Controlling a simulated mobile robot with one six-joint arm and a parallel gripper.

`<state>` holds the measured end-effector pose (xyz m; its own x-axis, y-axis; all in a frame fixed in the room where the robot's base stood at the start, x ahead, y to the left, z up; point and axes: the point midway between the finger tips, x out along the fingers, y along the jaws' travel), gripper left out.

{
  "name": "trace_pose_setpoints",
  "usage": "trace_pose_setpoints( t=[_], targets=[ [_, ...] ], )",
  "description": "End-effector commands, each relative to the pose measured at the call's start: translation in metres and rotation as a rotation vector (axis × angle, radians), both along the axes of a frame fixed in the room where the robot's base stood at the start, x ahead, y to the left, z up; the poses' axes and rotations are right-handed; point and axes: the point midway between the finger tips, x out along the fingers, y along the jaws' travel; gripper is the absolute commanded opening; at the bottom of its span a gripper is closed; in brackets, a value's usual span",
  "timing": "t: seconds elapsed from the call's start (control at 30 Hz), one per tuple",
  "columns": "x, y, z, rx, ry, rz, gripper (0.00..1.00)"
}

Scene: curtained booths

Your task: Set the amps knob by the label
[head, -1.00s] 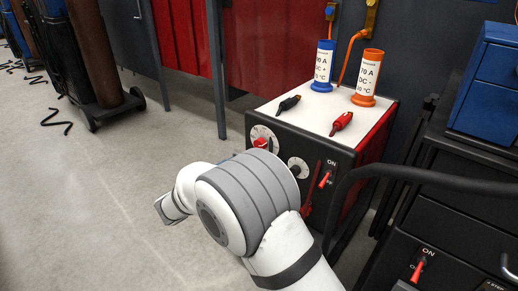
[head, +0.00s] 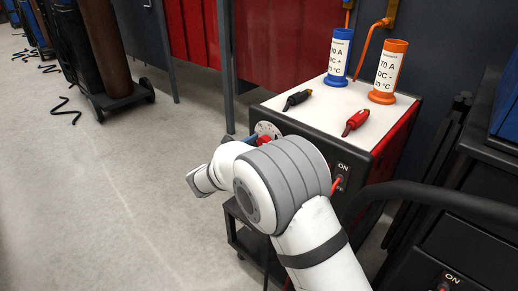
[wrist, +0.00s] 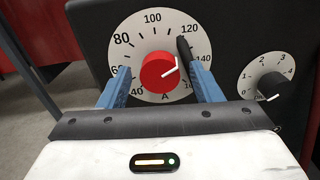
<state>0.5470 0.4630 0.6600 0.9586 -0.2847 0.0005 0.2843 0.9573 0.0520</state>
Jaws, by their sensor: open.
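The red amps knob (wrist: 158,72) sits on a white round dial (wrist: 152,24) with numbers from 40 upward. Its white pointer line aims right and slightly up, past 120; the numbers there are partly hidden by a finger. My gripper (wrist: 160,66) is open, with one blue finger on each side of the knob; I cannot tell whether they touch it. In the head view my arm hides most of the dial. On top of the machine, an orange canister (head: 388,72) has a label reading 70 A, DC -. A blue canister (head: 339,54) has an amps label, its first digit unclear.
A smaller black knob (wrist: 272,86) with its own scale is right of the dial. A black-handled tool (head: 297,99) and a red-handled one (head: 355,121) lie on the white top (head: 325,114). A black curved rail (head: 430,193) runs at the right.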

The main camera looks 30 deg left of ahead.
Motion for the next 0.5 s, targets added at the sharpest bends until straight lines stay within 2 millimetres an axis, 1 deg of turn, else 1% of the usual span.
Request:
trace_pose_setpoints(
  t=[0.1,0.3,0.5],
  targets=[
    [0.0032,-0.0006,0.0000,0.000,0.000,0.001,0.59],
    [0.0028,-0.0003,0.0003,0.000,0.000,0.002,0.59],
    [0.0025,0.0000,0.0002,0.000,0.000,0.002,0.42]
  ],
)
